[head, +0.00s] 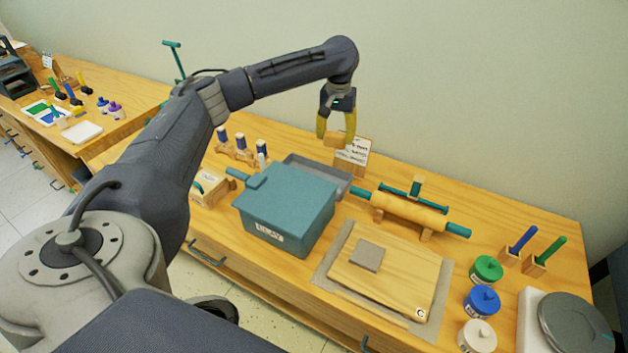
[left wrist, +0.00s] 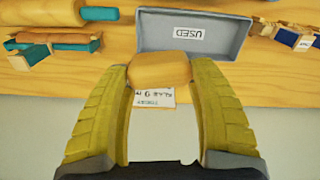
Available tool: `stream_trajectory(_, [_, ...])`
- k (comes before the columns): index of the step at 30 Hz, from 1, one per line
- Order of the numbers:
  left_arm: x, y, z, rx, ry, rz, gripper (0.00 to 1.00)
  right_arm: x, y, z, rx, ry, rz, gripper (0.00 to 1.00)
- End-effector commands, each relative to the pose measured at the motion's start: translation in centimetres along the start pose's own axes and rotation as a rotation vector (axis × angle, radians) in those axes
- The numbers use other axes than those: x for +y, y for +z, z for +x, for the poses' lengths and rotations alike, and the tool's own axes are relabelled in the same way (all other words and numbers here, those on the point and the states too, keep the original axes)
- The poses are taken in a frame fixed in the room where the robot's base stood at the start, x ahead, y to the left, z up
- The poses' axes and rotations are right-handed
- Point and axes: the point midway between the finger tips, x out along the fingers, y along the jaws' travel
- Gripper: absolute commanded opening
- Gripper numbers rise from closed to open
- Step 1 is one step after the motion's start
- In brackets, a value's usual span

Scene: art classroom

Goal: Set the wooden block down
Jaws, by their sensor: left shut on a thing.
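My left gripper (head: 335,134) has yellow fingers pointing down above the back of the table. It is shut on a small wooden block (head: 334,141), which sits between the fingertips. In the left wrist view the block (left wrist: 160,70) shows as a rounded tan piece held between both fingers (left wrist: 162,84). The block appears to be held above the table, near a grey tray labelled USED (left wrist: 228,43). The block's underside is hidden. My right gripper is not in view.
A lidded teal box (head: 288,200) stands in front of the grey tray (head: 334,177). A card (head: 355,150) in a stand is close to the gripper. A rolling pin (head: 408,211) lies to the right, behind a wooden board (head: 400,280) with a grey slab.

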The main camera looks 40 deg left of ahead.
Motion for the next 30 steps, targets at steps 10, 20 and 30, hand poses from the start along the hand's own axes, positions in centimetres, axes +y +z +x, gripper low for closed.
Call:
stream_trajectory(10, [-11.2,-3.5,-2.1,-0.001,0.001,0.035,0.33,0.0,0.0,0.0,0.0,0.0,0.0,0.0])
stream_trajectory(20, [-12.7,-3.2,-1.1,-0.002,0.001,0.165,0.33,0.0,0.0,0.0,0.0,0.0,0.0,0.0])
stream_trajectory(30, [-12.7,-3.1,6.1,-0.004,0.001,0.171,0.33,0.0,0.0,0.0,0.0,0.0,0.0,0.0])
